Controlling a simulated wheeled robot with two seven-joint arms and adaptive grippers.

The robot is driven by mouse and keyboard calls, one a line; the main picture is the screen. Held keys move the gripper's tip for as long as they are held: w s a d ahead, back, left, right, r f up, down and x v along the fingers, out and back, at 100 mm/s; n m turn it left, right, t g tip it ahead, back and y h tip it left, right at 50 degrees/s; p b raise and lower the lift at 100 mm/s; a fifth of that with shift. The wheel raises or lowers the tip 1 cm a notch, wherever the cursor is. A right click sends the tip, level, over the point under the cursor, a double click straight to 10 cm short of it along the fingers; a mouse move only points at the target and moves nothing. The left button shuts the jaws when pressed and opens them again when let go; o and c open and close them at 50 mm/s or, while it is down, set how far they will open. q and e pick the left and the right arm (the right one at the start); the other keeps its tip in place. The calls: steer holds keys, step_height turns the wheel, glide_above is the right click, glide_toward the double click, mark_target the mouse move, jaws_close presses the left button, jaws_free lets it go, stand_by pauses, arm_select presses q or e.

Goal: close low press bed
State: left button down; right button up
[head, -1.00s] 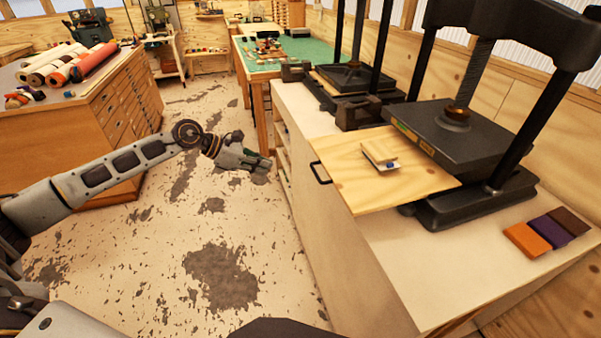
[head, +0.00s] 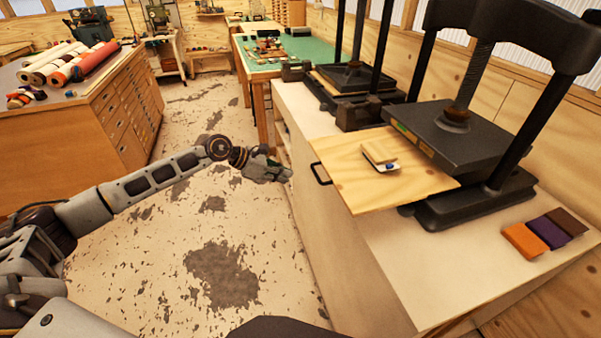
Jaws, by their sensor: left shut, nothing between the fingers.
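The low press bed (head: 365,187) is a pale wooden board with a black handle (head: 320,173) on its left edge. It sticks out to the left from under the dark plate of the near press (head: 455,137), past the edge of the pale bench. A small stack of light blocks (head: 380,155) lies on the bed. My left gripper (head: 286,174) is shut and empty, to the left of the handle and apart from it, over the floor beside the bench. My right gripper is not in view.
A second press (head: 350,78) stands farther back on the bench, with dark blocks (head: 358,113) beside it. Orange, purple and brown pieces (head: 545,232) lie at the right. A drawer cabinet (head: 110,105) with rolls stands at the left. The floor between is clear.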

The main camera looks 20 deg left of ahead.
arm_select(q)
steer(key=w+d, duration=0.1)
steer(key=w+d+p, duration=0.1)
steer(key=d, duration=0.1)
steer(key=w+d, duration=0.1)
steer(key=d, duration=0.1)
steer(key=shift+w+f, duration=0.1)
steer(key=shift+f, duration=0.25)
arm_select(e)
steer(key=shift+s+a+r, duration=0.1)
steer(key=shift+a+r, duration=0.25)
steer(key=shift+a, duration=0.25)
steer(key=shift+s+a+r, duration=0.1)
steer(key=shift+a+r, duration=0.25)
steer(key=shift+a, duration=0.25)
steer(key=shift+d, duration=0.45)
